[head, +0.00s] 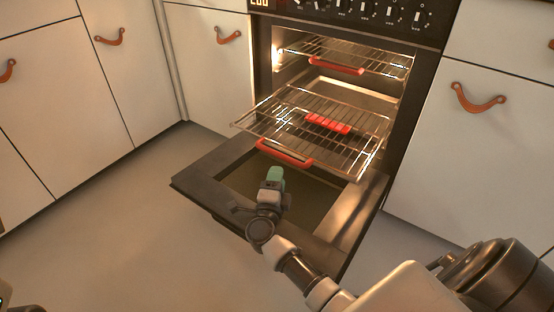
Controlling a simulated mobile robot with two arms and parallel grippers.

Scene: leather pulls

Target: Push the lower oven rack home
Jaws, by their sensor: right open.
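The lower oven rack (352,148) is a wire rack standing well out of the oven, above the open door. A red grip (285,153) is on its front edge. A bright red ridged piece (327,123) lies on or shows through its wires; I cannot tell which. My right gripper (275,176) is open and empty, with green at its tip. It is just in front of and below the red grip, over the door, and appears apart from the rack. My left gripper is not in view.
The upper rack (388,63), with its own red grip (336,65), is inside the lit oven. The oven door (215,187) is folded down. White cabinets with leather pulls (478,98) flank the oven. The floor (120,230) at left is clear.

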